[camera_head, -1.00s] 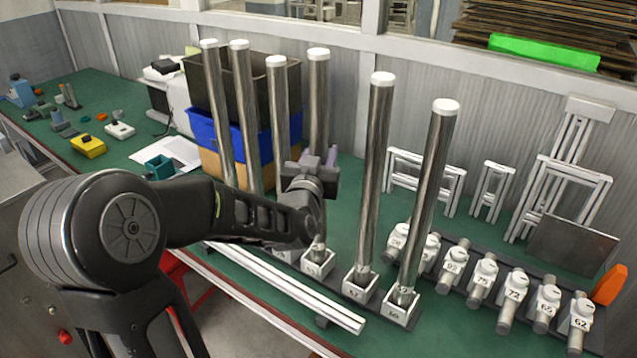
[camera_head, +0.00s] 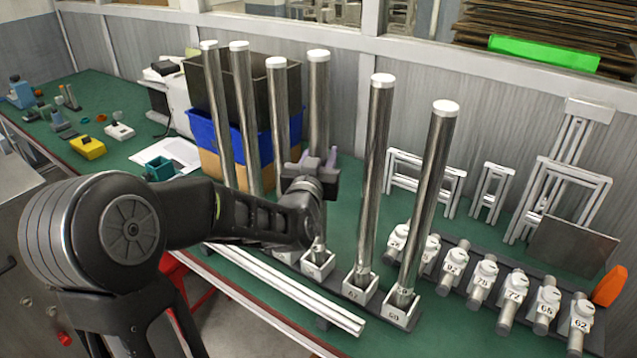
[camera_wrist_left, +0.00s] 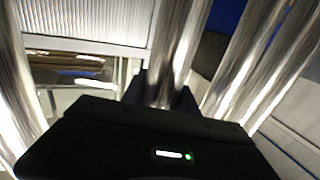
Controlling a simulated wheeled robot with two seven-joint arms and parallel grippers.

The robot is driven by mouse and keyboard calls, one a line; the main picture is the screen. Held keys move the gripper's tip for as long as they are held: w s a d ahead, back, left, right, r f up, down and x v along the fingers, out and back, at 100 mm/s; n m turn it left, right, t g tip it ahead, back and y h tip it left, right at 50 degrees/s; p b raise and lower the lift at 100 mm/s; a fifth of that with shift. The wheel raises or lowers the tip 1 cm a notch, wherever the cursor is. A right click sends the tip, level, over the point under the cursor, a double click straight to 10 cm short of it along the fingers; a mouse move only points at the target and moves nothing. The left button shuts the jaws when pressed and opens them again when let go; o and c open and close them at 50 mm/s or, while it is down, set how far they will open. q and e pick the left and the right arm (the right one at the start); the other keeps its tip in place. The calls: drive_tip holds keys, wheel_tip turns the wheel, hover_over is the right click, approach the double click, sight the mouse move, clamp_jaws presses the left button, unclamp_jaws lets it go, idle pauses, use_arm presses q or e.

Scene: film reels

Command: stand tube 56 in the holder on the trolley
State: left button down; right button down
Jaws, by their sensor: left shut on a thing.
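Several tall shiny metal tubes with white caps stand in a row of numbered white sockets on the green bench. My left gripper (camera_head: 318,168) reaches in from the left and is shut around the middle of one tube (camera_head: 318,90). This tube is upright, and its lower end is at a white socket (camera_head: 317,266) whose number I cannot read surely. In the left wrist view the held tube (camera_wrist_left: 172,55) rises between dark fingers (camera_wrist_left: 165,95). Whether its foot is still seated is unclear. The trolley and its holder are not identifiable. My right gripper is not in view.
Other tubes stand close on both sides, including one (camera_head: 374,170) and another (camera_head: 430,190) to the right. White rails (camera_head: 290,290) lie along the bench front. Short numbered fittings (camera_head: 484,272) fill a rack at right. Blue and black bins (camera_head: 203,130) stand behind.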

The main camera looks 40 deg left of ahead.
sight(322, 113)
use_arm(q)
drive_tip(key=shift+r, duration=0.15)
wheel_tip(322, 113, up, 10)
drive_tip(key=shift+f, duration=0.1)
idle(0.4)
idle(0.6)
